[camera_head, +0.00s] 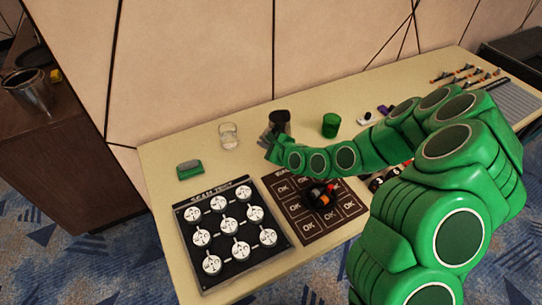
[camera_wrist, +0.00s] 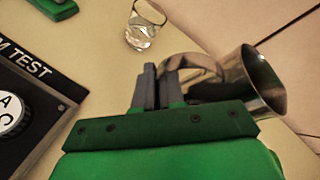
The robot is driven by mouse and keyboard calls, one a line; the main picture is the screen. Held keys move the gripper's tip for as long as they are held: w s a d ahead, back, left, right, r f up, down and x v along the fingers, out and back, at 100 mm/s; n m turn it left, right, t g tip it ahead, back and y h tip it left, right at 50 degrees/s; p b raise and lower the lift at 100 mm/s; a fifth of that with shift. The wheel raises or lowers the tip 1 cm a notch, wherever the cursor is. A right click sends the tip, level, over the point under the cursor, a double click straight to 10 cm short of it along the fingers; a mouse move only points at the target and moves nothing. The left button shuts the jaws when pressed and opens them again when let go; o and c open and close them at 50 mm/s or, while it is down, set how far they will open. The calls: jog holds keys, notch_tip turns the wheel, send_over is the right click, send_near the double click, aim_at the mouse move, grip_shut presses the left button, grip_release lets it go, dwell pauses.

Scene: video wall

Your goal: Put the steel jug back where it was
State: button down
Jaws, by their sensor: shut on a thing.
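The steel jug (camera_wrist: 243,80) is shiny metal with an open round mouth and a curved handle on its left side in the wrist view. It shows in the head view as a dark, partly hidden shape (camera_head: 279,118) near the wall side of the beige table. My gripper (camera_wrist: 152,88) is shut on the jug's handle; the fingers and green palm hide part of it. In the head view my gripper (camera_head: 271,138) is just in front of the jug. I cannot tell whether the jug touches the table.
A clear glass (camera_head: 229,135) stands left of the jug and a green cup (camera_head: 331,125) right. A green block (camera_head: 189,169), a black dial board (camera_head: 230,228) and a brown OK mat (camera_head: 312,205) lie nearer. A metal bucket (camera_head: 31,95) sits on the brown cabinet (camera_head: 60,150) at left.

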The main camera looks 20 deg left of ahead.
jog(key=shift+f, duration=3.7)
jog(key=c, duration=1.2)
grip_release()
jog(key=shift+c, duration=0.2)
jog(key=shift+s+d+r, duration=0.1)
jog(key=shift+d+r, duration=0.1)
jog(key=shift+d, duration=0.15)
jog(key=shift+v, duration=3.35)
